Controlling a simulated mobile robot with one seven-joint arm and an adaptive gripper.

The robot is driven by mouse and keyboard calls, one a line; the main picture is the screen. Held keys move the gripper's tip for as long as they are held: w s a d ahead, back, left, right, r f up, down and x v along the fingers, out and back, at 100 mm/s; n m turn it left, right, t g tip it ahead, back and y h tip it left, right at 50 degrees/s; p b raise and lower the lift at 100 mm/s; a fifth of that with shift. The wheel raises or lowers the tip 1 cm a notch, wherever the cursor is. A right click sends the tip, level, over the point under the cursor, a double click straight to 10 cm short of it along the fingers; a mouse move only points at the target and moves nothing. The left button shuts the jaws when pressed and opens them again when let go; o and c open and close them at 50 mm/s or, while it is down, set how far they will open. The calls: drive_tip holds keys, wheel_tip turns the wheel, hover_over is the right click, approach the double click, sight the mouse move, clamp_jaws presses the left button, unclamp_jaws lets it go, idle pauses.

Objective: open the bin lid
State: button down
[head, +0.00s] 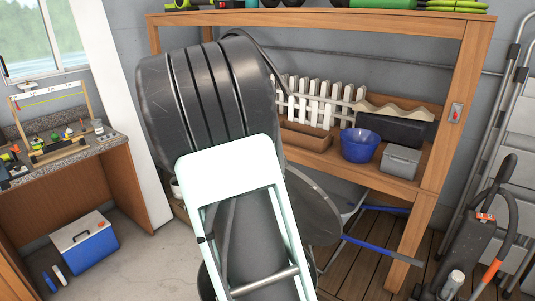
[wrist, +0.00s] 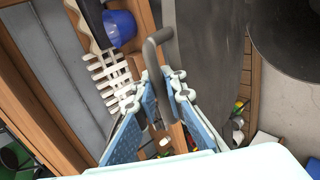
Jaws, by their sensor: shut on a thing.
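In the wrist view a dark grey panel (wrist: 212,60) with the same scuffed surface fills the upper middle. A curved grey handle (wrist: 155,48) rises beside its left edge. My gripper (wrist: 157,88) has its blue-padded fingers closed around the lower part of this handle. In the head view the fingers are hidden.
A wooden shelf (head: 440,140) behind holds a blue tub (head: 360,145) and a white picket fence (head: 318,100). A blue cooler (head: 84,248) sits on the floor at left. A vacuum (head: 455,235) and ladders (head: 515,130) stand at right. Concrete floor shows at lower left.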

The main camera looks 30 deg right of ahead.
drive_tip(key=shift+w+d+r, duration=0.1)
drive_tip(key=shift+w+r, duration=0.05)
drive_tip(key=shift+r, duration=0.1)
drive_tip(key=c, duration=2.3)
unclamp_jaws()
drive_tip(key=shift+c, duration=0.2)
drive_tip(key=v, duration=1.2)
